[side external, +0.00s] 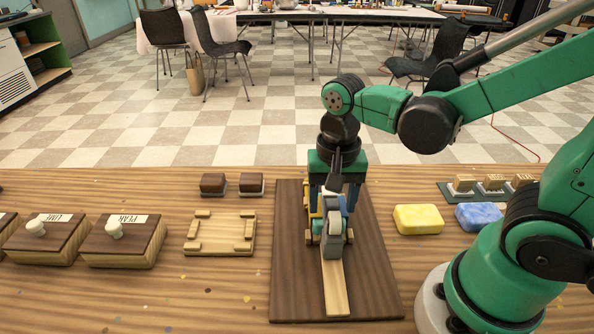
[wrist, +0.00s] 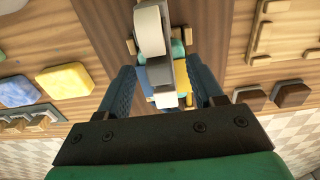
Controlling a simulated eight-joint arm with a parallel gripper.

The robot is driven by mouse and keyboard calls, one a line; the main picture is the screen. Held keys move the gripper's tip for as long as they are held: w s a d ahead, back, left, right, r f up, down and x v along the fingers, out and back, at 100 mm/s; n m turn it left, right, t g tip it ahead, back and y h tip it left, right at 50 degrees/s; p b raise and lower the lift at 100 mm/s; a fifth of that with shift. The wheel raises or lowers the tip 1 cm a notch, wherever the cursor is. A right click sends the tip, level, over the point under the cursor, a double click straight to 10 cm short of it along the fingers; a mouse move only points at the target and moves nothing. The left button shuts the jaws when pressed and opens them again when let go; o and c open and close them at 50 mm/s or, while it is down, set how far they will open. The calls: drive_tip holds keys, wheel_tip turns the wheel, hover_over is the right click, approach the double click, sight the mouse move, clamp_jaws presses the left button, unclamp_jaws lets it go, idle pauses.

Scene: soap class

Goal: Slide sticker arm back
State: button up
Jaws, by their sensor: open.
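The sticker device stands on a dark brown board (side external: 375,270). Its grey, rounded arm (side external: 334,240) sits over a pale wooden rail (side external: 336,290) that runs toward the camera. The grey arm also shows in the wrist view (wrist: 150,30), at top centre. Blue and yellow parts (wrist: 181,80) of the device lie behind it. My gripper (side external: 334,203) is open and points down over the back of the device. In the wrist view its two dark blue fingers (wrist: 163,82) stand on either side of the device. I cannot tell whether either finger touches it.
A yellow soap bar (side external: 418,219) and a blue one (side external: 479,216) lie right of the board. A pale wooden tray (side external: 220,248) and two brown blocks (side external: 214,183) are to its left.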

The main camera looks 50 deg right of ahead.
drive_tip(key=shift+f, duration=0.1)
clamp_jaws()
idle(1.3)
